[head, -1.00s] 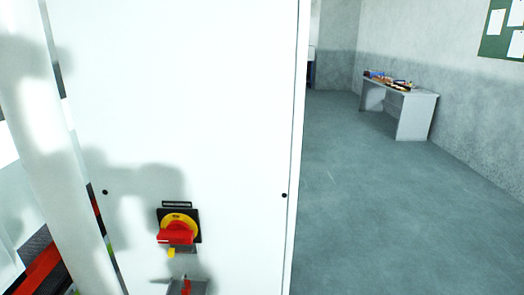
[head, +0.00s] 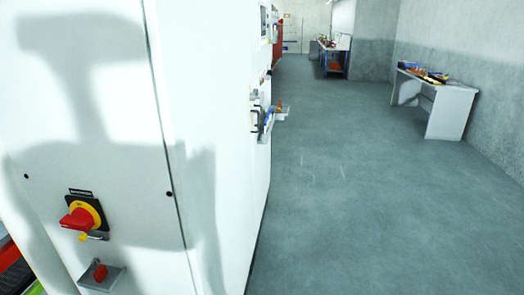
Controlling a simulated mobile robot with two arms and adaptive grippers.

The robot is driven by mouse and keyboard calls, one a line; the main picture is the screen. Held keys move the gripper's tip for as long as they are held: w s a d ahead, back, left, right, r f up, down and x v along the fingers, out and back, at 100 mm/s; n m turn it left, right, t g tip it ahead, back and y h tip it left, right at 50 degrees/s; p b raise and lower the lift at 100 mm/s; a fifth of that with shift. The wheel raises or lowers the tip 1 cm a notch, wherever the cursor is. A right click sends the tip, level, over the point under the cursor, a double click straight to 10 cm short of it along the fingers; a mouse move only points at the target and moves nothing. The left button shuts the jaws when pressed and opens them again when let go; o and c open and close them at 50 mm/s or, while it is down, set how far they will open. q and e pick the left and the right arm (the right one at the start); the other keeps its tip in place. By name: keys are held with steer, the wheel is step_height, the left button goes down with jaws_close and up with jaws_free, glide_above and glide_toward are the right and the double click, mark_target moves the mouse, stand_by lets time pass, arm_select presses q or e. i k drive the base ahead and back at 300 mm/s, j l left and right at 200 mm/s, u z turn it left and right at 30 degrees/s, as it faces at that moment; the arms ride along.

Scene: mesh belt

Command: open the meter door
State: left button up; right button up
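A tall white cabinet (head: 110,150) fills the left of the head view. A red and yellow rotary switch (head: 82,217) sits on its front panel. Below it a small grey bracket holds a red part (head: 100,272). A vertical seam runs right of the switch, with a further white face beyond it. I cannot tell which panel is the meter door, and no meter is clearly visible. Neither of my grippers is in view.
Small fittings on a ledge (head: 268,112) stick out from the cabinet row farther along. A grey table (head: 452,108) with items on it stands by the right wall. A workbench (head: 335,58) is farther back. The grey floor (head: 350,200) between is clear.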

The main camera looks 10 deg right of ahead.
mark_target(200, 50)
steer(key=i+l, duration=0.15)
steer(key=l, duration=0.2)
steer(key=i+l, duration=0.2)
steer(key=i+l+u, duration=0.1)
steer(key=l, duration=0.35)
steer(key=i+l, duration=0.2)
steer(key=l, duration=0.15)
steer(key=i+l, duration=0.2)
steer(key=l, duration=0.15)
steer(key=i+l, duration=0.15)
steer(key=l, duration=0.2)
steer(key=i+l+u, duration=0.1)
steer(key=l, duration=0.25)
steer(key=i, duration=0.05)
